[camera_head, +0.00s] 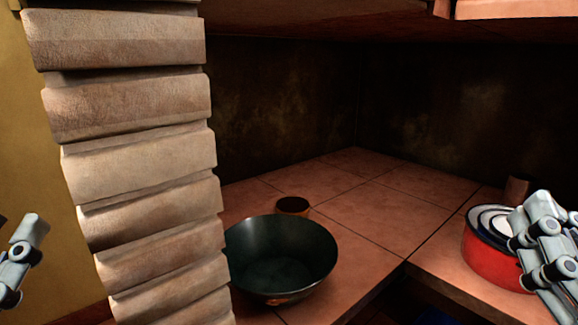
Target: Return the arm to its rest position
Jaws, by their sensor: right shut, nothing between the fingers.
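My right gripper (541,212) is at the right edge of the view, its grey jointed fingers shut with nothing held. It stands in front of a red pot (485,262) and hides part of it; I cannot tell whether they touch. My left gripper (22,260) is at the far left edge, partly cut off by the frame. Only some of its grey links show, so its opening is hidden.
A brick pillar (140,150) rises at the left. A dark bowl (282,255) sits on the tiled counter (385,215), with a small brown cup (292,205) behind it. The middle of the counter is clear. An overhang (330,22) spans the top.

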